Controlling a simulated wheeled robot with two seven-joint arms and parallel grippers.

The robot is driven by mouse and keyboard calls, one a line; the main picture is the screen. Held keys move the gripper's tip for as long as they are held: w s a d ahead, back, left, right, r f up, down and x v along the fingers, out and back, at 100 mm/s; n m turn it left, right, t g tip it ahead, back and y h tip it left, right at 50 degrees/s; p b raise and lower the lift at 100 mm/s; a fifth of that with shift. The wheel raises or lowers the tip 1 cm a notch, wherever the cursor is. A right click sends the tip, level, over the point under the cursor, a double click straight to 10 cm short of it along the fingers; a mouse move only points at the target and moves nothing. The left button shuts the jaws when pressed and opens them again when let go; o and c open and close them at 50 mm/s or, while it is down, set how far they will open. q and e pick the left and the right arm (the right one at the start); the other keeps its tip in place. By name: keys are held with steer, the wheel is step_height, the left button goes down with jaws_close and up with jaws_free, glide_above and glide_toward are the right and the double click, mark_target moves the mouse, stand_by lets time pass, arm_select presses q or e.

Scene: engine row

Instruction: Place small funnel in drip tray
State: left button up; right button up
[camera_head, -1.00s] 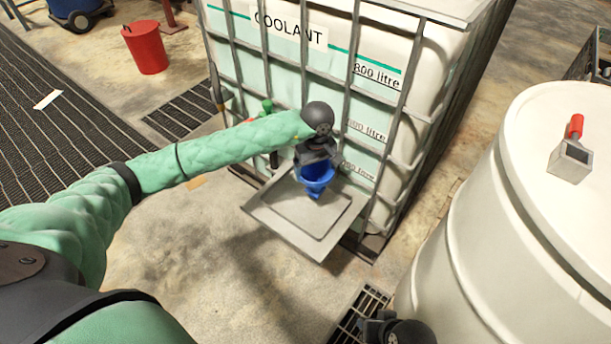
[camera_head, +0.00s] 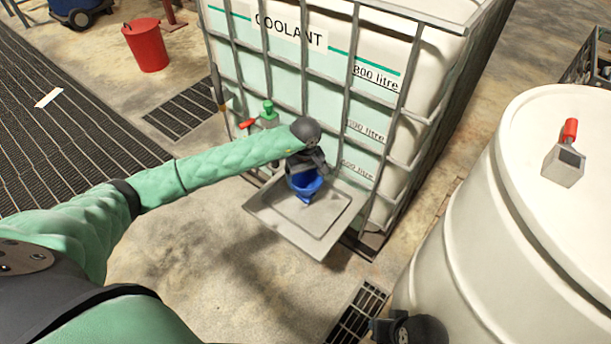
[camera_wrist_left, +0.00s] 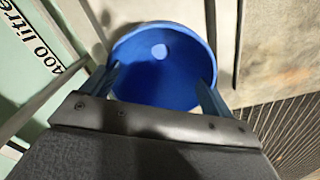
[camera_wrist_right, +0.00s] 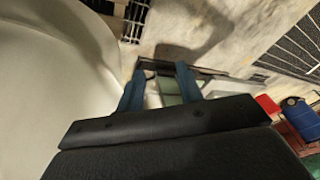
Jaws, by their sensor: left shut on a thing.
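The small blue funnel (camera_head: 304,183) is in my left gripper (camera_head: 303,172), which is shut on it. In the left wrist view the funnel (camera_wrist_left: 165,75) fills the space between the two fingers (camera_wrist_left: 160,88), and I look into its bowl and round hole. In the head view it is over the grey drip tray (camera_head: 318,243), low above or at its floor; I cannot tell whether it touches. The tray sits at the foot of the coolant tank. My right gripper shows at the bottom of the head view (camera_head: 408,330); in its wrist view the fingers (camera_wrist_right: 160,90) are apart and empty.
The caged coolant tank (camera_head: 335,75) stands right behind the tray, with a green-capped valve (camera_head: 268,112) at its front. A large white drum (camera_head: 480,240) with a red-handled tool (camera_head: 566,155) on top is at the right. A red bucket (camera_head: 146,46) stands at far left.

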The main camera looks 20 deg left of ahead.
steer(key=shift+a, duration=0.1)
arm_select(q)
steer(key=shift+f, duration=0.1)
steer(key=o, duration=1.1)
arm_select(e)
steer(key=shift+w+a+f, duration=0.15)
steer(key=shift+a+f, duration=0.05)
steer(key=shift+r, duration=0.1)
